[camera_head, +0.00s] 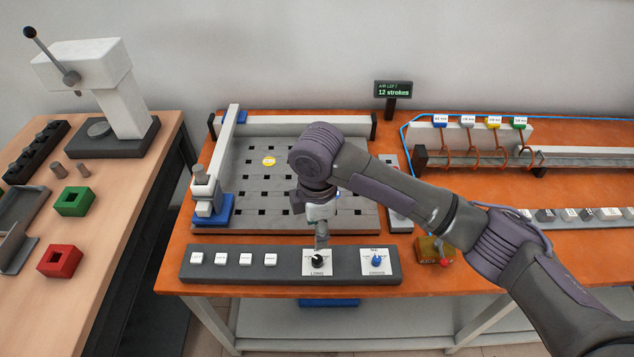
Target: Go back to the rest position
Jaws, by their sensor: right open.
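My right arm comes in from the lower right over the orange table (300,283). My right gripper (319,243) points down just above the black knob (317,260) on the grey control panel (290,275). From this view I cannot tell whether its fingertips touch the knob. The gripper is open, with nothing seen in it. My arm and wrist hide part of the grey perforated plate (250,185) behind. My left gripper is not in view.
A blue knob (377,260) and several white buttons sit on the same panel. A yellow box with a red button (436,252) stands right of it. A blue-based post (212,205) stands left. A wooden table (110,215) holds a press (110,100) and coloured blocks.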

